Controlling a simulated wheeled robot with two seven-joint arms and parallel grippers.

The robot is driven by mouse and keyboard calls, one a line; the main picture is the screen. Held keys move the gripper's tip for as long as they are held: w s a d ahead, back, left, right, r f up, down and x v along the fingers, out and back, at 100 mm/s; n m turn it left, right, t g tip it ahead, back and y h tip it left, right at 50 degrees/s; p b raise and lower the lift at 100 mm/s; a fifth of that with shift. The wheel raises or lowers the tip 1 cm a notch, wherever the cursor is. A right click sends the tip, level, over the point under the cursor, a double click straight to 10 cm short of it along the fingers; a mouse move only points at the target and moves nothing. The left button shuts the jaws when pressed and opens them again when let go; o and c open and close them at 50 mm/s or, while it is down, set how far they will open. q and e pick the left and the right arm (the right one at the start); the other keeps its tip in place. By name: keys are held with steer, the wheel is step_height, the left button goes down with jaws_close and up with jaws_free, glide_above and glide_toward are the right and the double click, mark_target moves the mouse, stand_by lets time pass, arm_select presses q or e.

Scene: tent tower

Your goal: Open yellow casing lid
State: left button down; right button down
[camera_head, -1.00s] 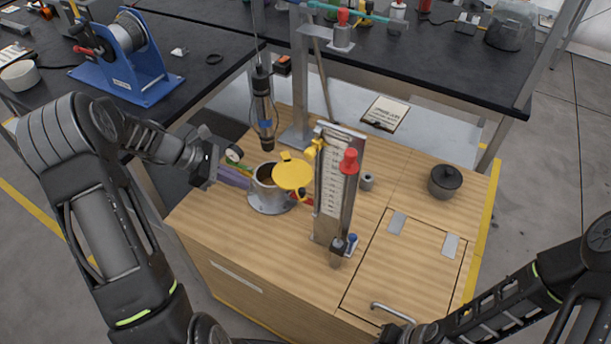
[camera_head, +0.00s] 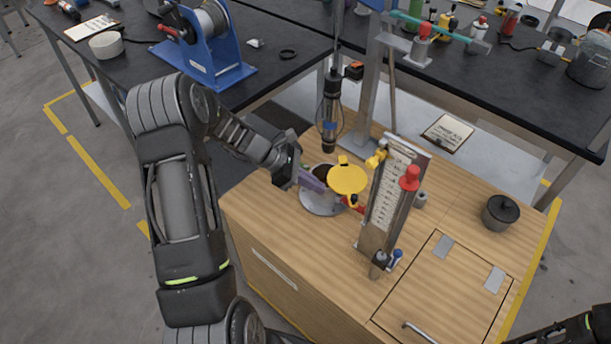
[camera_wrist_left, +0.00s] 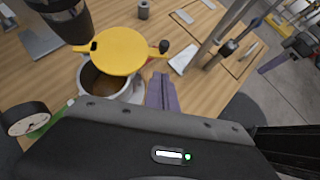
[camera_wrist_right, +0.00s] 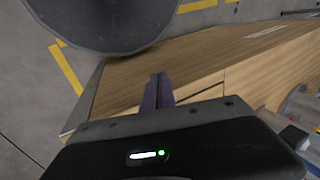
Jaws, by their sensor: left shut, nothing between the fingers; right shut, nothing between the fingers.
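The yellow casing lid (camera_head: 347,179) sits at the right side of the grey round casing (camera_head: 322,204) on the wooden cabinet top. The casing's dark inside shows beside the lid. In the left wrist view the lid (camera_wrist_left: 118,50) covers part of the mouth of the casing (camera_wrist_left: 92,80). My left gripper (camera_head: 318,185) is shut and empty, with its purple fingers close to the casing's left rim in the head view. Whether they touch it I cannot tell. My right gripper (camera_wrist_right: 158,90) is shut and empty, beside the cabinet's wooden side in its own wrist view.
An upright scale panel (camera_head: 391,195) with a red knob (camera_head: 409,178) stands right of the lid. A caged lamp (camera_head: 329,115) hangs behind the casing.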

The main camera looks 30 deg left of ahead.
mark_target(350, 199)
arm_select(q)
steer(key=w+d+f, duration=0.1)
steer(key=d, duration=0.1)
steer(key=w+d+p, duration=0.1)
steer(key=d, duration=0.1)
steer(key=w+d+f, duration=0.1)
steer(key=shift+w+d+f+p, duration=0.2)
steer(key=shift+d+f+p, duration=0.15)
steer(key=shift+d+p, duration=0.05)
steer(key=shift+w+d, duration=0.1)
